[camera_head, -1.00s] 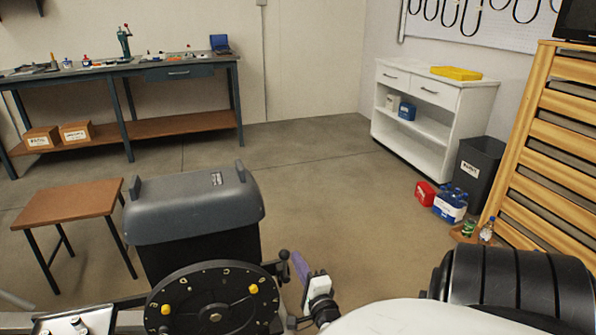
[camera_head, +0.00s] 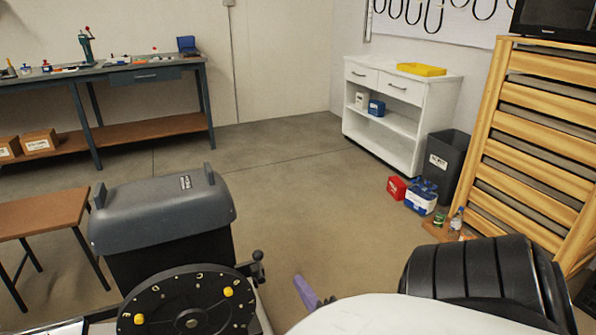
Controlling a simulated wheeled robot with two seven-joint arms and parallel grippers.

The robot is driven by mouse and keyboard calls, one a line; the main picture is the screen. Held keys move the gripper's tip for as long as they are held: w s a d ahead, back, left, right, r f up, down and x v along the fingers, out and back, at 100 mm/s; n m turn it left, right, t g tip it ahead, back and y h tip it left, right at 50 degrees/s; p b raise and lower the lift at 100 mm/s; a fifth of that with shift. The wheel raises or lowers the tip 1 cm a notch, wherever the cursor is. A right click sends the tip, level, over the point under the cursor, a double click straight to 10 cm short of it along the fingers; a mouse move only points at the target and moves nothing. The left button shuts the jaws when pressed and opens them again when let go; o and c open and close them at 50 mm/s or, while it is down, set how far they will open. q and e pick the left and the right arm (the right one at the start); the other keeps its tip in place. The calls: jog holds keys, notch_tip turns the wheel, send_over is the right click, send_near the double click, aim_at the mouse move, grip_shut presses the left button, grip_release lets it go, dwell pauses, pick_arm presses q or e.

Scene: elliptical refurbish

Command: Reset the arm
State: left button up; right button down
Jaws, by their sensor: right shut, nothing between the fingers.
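My right gripper (camera_head: 309,293) shows at the bottom, right of centre. A purple piece and a small dark part of it stick out past the white curved surface that covers the rest. It is shut with nothing held, over the bare floor. My left gripper is not in view. A black round disc (camera_head: 192,305) with yellow knobs stands at the bottom left, left of my right gripper. A small dark knobbed lever (camera_head: 258,262) stands at the disc's right side.
A grey-lidded bin (camera_head: 160,210) stands behind the disc. A brown stool (camera_head: 42,213) is at left. A black ribbed cylinder (camera_head: 480,280) is at lower right, near wooden slats (camera_head: 540,140). A white cabinet (camera_head: 402,110) and workbench (camera_head: 140,75) stand behind. The middle floor is clear.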

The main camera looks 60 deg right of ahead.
dwell(0.5)
jog(key=w+a+f+n+y, duration=0.1)
jog(key=w+a+n+y, duration=0.35)
jog(key=a, duration=0.35)
jog(key=w+a+f+n+y, duration=0.1)
jog(key=w+a+n+y, duration=0.3)
jog(key=a, duration=0.4)
jog(key=s+a+n+g+y, duration=0.2)
jog(key=a+n+g+y, duration=0.25)
jog(key=a+n, duration=0.75)
jog(key=s+a+r+n+g+h, duration=0.1)
jog(key=s+a+r+n+g, duration=0.2)
jog(key=s, duration=0.4)
jog(key=s+a+r+n+g+h, duration=0.1)
jog(key=s+a+r+n+g, duration=0.1)
jog(key=s+r+n+g, duration=0.3)
jog(key=w+a+f+t+y+p, duration=0.2)
jog(key=w+a+f+t+p, duration=0.1)
jog(key=a+t+p, duration=0.3)
jog(key=shift+f+n+t+p, duration=0.35)
jog(key=shift+f+p, duration=0.4)
